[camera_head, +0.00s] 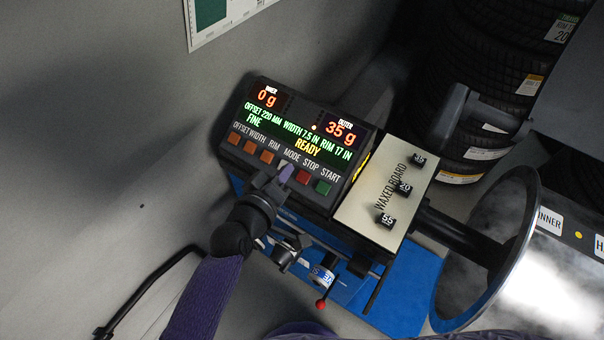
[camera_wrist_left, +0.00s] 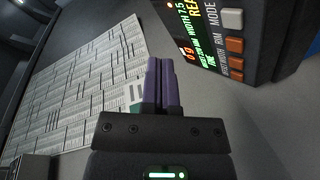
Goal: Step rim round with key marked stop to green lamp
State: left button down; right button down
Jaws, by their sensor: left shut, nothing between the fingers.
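The balancer console (camera_head: 290,150) has a lit display reading inner 0 g, outer 35 g, fine and ready. Below it is a row of keys, with the red stop key (camera_head: 303,177) between the mode and start keys. My left gripper (camera_head: 286,173) is shut and empty, its purple fingertips over the mode key, just left of the stop key; contact cannot be told. In the left wrist view the shut fingers (camera_wrist_left: 160,82) point past the console (camera_wrist_left: 245,40). The shiny rim (camera_head: 530,280) sits at the right, on the dark shaft (camera_head: 455,232). I see no lit green lamp.
A waxed board (camera_head: 360,196) with small black weights lies right of the console. Stacked tyres (camera_head: 500,60) stand behind. A red-knobbed lever (camera_head: 321,303) is in front, above the blue base (camera_head: 405,300). A printed chart (camera_wrist_left: 70,90) fills the wrist view's left.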

aim_at(303, 177)
pick_arm(q)
jog(key=shift+w+d+f+b, duration=0.45)
jog(key=shift+w+f+b, duration=0.15)
jog(key=shift+f+b, duration=0.8)
jog(key=shift+w+d+f+b, duration=0.45)
jog(key=shift+w+f+b, duration=0.2)
jog(key=shift+f+b, duration=0.65)
jog(key=shift+w+d+f+b, duration=0.55)
jog(key=shift+f+b, duration=0.6)
jog(key=shift+b, duration=0.45)
jog(key=shift+a, duration=0.1)
jog(key=shift+w+f, duration=0.2)
jog(key=shift+f, duration=0.1)
